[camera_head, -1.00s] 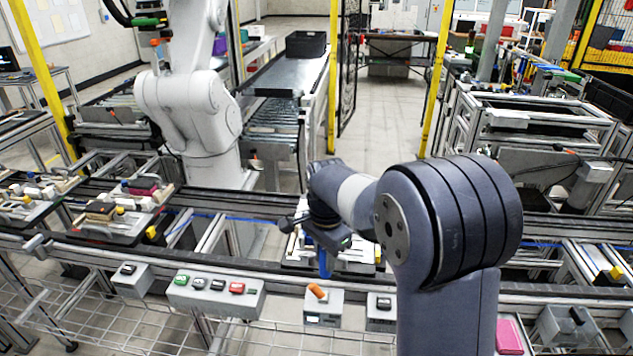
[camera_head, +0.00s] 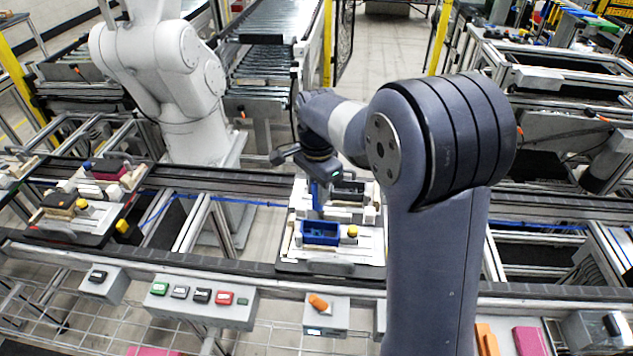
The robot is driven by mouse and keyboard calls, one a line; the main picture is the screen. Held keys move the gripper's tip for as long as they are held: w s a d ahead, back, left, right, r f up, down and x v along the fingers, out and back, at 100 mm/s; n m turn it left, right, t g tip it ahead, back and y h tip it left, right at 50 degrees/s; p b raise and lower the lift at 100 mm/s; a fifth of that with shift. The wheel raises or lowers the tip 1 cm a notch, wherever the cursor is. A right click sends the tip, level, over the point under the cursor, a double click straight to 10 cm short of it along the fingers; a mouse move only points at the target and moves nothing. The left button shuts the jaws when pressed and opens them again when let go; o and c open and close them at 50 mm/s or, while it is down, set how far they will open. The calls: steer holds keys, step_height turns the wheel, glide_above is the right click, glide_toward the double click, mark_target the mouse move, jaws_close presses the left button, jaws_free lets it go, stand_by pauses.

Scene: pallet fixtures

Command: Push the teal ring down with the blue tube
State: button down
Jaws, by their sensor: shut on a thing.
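My gripper (camera_head: 317,180) points down over the white fixture pallet (camera_head: 358,258) on the conveyor. It is shut on the blue tube (camera_head: 316,198), which hangs upright below it. The tube's lower end is close above or at the fixtures behind a blue box (camera_head: 320,235); I cannot tell whether it touches anything. I cannot make out the teal ring; it may be hidden by the tube, the gripper or the fixtures.
A yellow knob (camera_head: 352,231) stands right of the blue box, and a dark tray (camera_head: 348,190) sits behind it. Another loaded pallet (camera_head: 75,220) is at left. A button box (camera_head: 200,300) and an orange-switch box (camera_head: 325,315) line the front. A white robot arm (camera_head: 165,80) stands behind.

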steer(key=shift+f+b, duration=2.4)
steer(key=shift+f, duration=1.1)
steer(key=shift+s+f+b, duration=0.1)
steer(key=shift+f+b, duration=0.2)
steer(key=shift+f, duration=1.15)
stand_by(3.1)
